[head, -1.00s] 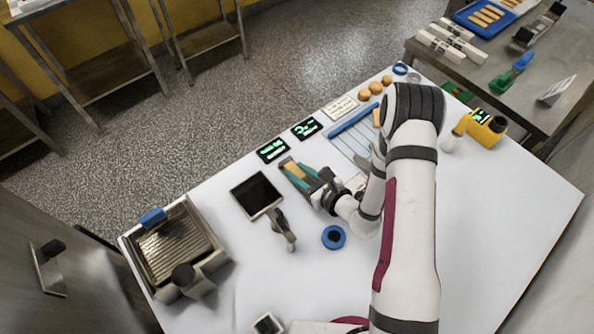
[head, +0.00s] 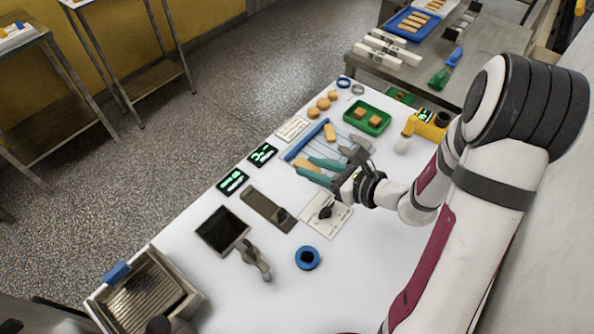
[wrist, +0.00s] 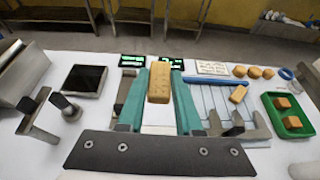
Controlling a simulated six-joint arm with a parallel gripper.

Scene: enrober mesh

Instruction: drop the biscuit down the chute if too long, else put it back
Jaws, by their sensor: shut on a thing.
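My gripper (wrist: 158,99) is shut on a tan, oblong biscuit (wrist: 159,82), its teal fingers on either side. In the head view my gripper (head: 320,170) hangs beside the near left end of the striped mesh rack, and the held biscuit (head: 303,163) shows partly between the fingers. A second biscuit (head: 329,131) lies on the mesh rack (wrist: 207,101), which has a blue bar (head: 309,141) along one edge. A dark square opening or plate in a metal frame (head: 222,230) stands further left; I cannot tell whether it is the chute.
Two displays with green text (head: 232,181) stand at the back edge. A brown metal plate (head: 266,207) and a white card (head: 325,220) lie left of my gripper. A green tray (head: 367,106) holds two pieces. Round biscuits (head: 323,103) and a blue ring (head: 308,257) are apart.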

